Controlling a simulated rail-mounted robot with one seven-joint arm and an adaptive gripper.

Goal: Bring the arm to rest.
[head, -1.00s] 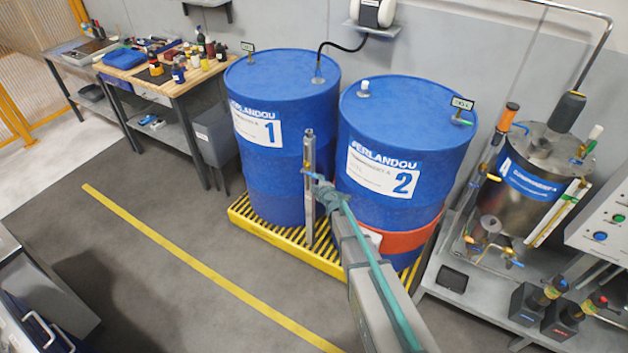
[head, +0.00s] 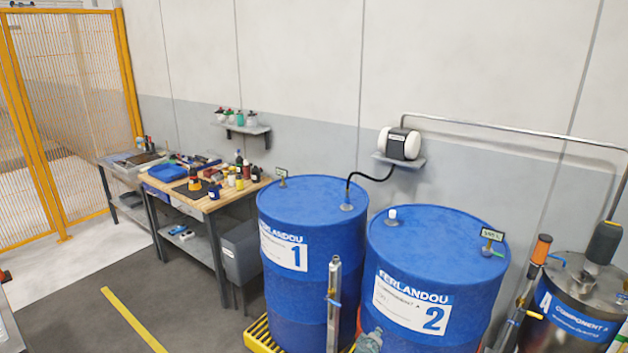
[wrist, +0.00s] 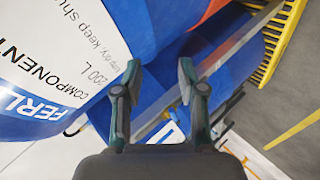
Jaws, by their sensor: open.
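My gripper (wrist: 160,66) is open in the wrist view, its two dark green fingers apart with nothing visibly held. Part of my arm's end (head: 370,341) shows at the bottom edge of the head view, in front of drum 2; its fingers cannot be made out there. Blue drum 2 (head: 440,272) stands right of blue drum 1 (head: 315,262). In the wrist view a drum's white label (wrist: 62,62) fills the upper left. A grey tube runs diagonally beyond the fingers; its distance is unclear.
An upright metal tube (head: 333,305) stands before the drums on a yellow spill pallet (head: 257,337). A steel tank (head: 580,300) is at the right. A wooden workbench (head: 222,200) with bottles is at the left. A yellow line (head: 135,320) crosses the open floor.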

